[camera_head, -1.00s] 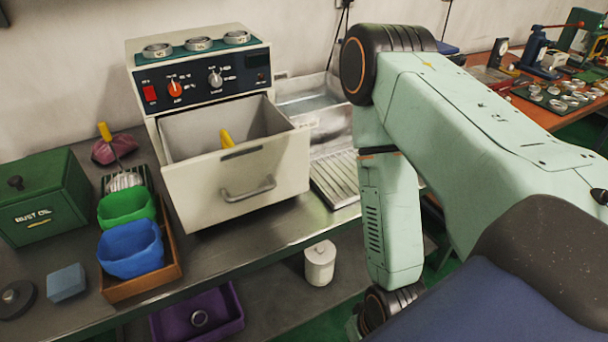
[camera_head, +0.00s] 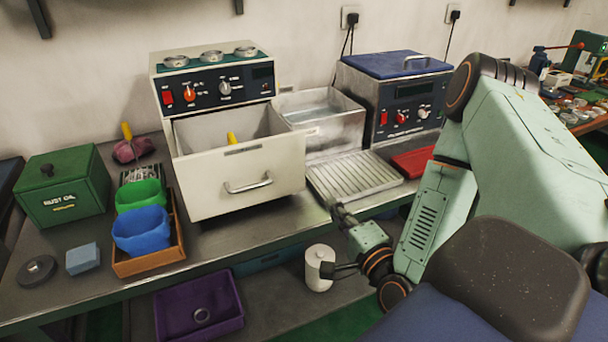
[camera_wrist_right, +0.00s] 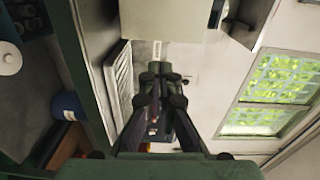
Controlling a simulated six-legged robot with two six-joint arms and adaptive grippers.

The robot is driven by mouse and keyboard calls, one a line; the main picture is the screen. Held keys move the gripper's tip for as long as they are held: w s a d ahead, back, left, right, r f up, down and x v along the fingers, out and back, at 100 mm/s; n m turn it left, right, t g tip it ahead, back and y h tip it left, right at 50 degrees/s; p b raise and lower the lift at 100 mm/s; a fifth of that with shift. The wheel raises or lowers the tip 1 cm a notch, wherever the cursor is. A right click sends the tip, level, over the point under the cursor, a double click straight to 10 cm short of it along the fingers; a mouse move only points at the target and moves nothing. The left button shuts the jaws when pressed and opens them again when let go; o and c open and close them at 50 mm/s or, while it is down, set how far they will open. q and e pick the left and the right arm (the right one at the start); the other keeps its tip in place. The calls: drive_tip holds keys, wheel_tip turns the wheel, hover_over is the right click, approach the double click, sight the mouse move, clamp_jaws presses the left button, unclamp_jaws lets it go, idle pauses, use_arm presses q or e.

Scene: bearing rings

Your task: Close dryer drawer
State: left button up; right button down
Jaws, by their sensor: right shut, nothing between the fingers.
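The dryer (camera_head: 216,88) is a cream box with a dark control panel at the back of the bench. Its drawer (camera_head: 232,190) is pulled well out, with a metal bar handle (camera_head: 248,186) on its front and something yellow (camera_head: 231,138) inside. My right gripper (camera_head: 340,212) is shut and empty, at the bench's front edge, right of the drawer and apart from it. In the right wrist view its fingers (camera_wrist_right: 160,100) are together. A pale box-like surface (camera_wrist_right: 180,20) at the top there may be the drawer; I cannot tell. My left gripper is not in view.
A ribbed metal drainboard (camera_head: 355,176) and steel basin (camera_head: 325,120) stand right of the dryer. A wooden tray (camera_head: 176,255) with green and blue bins is left of the drawer. A white canister (camera_head: 319,268) is below, near my right wrist.

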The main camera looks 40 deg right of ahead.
drive_tip(key=b, duration=0.2)
approach(302, 165)
drive_tip(key=shift+m, duration=0.4)
drive_tip(key=x, duration=0.6)
drive_tip(key=shift+w+f, duration=0.1)
drive_tip(key=shift+w, duration=0.35)
drive_tip(key=shift+d, duration=0.1)
drive_tip(key=shift+w, duration=0.15)
